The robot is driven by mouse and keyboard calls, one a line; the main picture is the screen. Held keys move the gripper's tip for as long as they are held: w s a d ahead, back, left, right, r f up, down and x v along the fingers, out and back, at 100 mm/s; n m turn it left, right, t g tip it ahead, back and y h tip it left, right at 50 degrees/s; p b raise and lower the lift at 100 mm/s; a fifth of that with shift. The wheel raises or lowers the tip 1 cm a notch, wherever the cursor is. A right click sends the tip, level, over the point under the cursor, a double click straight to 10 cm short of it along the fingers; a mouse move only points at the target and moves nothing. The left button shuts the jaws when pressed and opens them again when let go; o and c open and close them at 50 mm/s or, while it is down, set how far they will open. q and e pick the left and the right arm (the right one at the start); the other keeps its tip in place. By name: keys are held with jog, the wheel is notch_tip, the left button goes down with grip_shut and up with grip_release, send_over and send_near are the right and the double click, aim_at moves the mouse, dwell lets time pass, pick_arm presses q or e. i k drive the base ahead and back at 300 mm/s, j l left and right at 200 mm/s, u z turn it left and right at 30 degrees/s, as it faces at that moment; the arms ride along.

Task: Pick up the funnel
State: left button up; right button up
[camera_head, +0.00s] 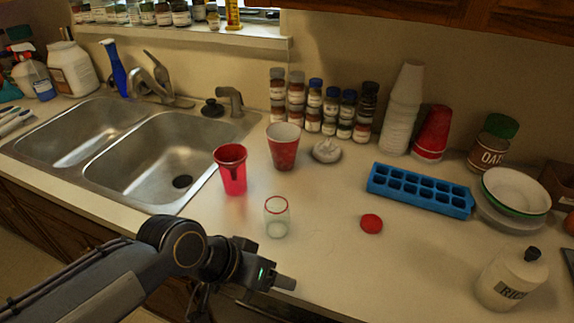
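I cannot make out a clear funnel anywhere in the head view. My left gripper (284,284) is over the counter's front edge, below a clear glass with a red rim (277,216) and apart from it. A light finger tip shows, but the gap between the fingers is not clear. No object shows in it. A translucent red cup (231,170) and a red-and-white cup (283,147) stand upright behind the glass. My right gripper is not in view.
A double sink (168,150) lies at left. A blue ice tray (419,190), a red lid (371,223), stacked bowls (515,193) and a white bottle (512,279) sit at right. Spice jars (313,105) and a stack of white cups (403,108) line the wall. The front middle counter is clear.

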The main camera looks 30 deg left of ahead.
aim_at(230, 155)
jog(key=k+j+u, duration=0.1)
jog(key=u, duration=1.25)
jog(key=j, duration=0.1)
